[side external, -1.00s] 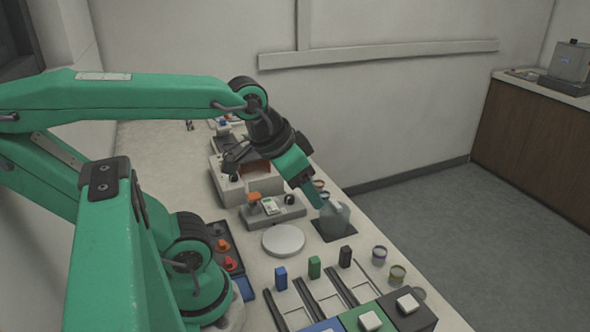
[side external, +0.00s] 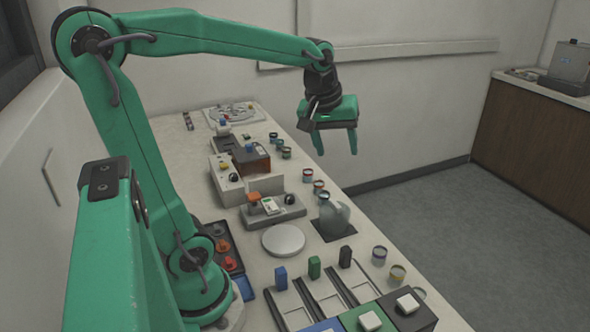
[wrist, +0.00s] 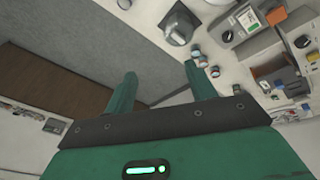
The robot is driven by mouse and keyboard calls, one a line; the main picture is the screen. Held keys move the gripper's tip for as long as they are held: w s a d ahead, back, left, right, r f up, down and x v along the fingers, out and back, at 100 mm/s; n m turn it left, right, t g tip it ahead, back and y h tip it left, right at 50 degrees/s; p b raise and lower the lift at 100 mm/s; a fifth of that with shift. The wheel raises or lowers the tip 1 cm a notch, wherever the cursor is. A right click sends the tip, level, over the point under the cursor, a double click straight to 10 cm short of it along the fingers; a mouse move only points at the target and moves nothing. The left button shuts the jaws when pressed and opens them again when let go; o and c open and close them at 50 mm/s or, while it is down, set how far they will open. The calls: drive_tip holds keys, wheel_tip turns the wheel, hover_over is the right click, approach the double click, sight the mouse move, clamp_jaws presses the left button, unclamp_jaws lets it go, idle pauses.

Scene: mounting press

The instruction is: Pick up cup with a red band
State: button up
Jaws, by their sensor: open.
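Small cups stand in a row near the table's right edge in the side view. One cup (side external: 307,175) and the cup in front of it (side external: 318,187) seem to have reddish bands, too small to tell apart surely. My gripper (side external: 337,153) is open and empty, held in the air above and to the right of these cups, its fingers pointing down. In the wrist view my gripper (wrist: 160,72) shows two spread fingers with nothing between them. Small cups (wrist: 215,72) show beside the right finger; their band colours are unclear there.
A clear rounded vessel (side external: 334,215) stands on a dark pad near the red-banded cups. Teal-looking cups (side external: 286,153) stand farther back. A purple-banded cup (side external: 379,256) and a yellow-banded cup (side external: 397,275) stand at the front. A grey device (side external: 272,213) lies left of the vessel.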

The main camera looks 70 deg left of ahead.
drive_tip(key=w+a+f+n+g, duration=0.1)
drive_tip(key=w+a+f+n, duration=0.1)
drive_tip(key=w+a+n, duration=0.4)
drive_tip(key=n+g+h, duration=0.1)
drive_tip(key=n+g, duration=0.2)
drive_tip(key=n, duration=1.2)
hover_over(308, 176)
drive_tip(key=a, duration=0.2)
drive_tip(key=shift+w+d+f, duration=0.1)
drive_tip(key=shift+w+f, duration=0.05)
drive_tip(key=shift+f, duration=4.75)
drive_tip(key=shift+w+f, duration=0.15)
drive_tip(key=shift+f, duration=4.7)
drive_tip(key=shift+f, duration=0.1)
drive_tip(key=shift+d+f, duration=0.1)
drive_tip(key=shift+f, duration=2.45)
drive_tip(key=c, duration=1.1)
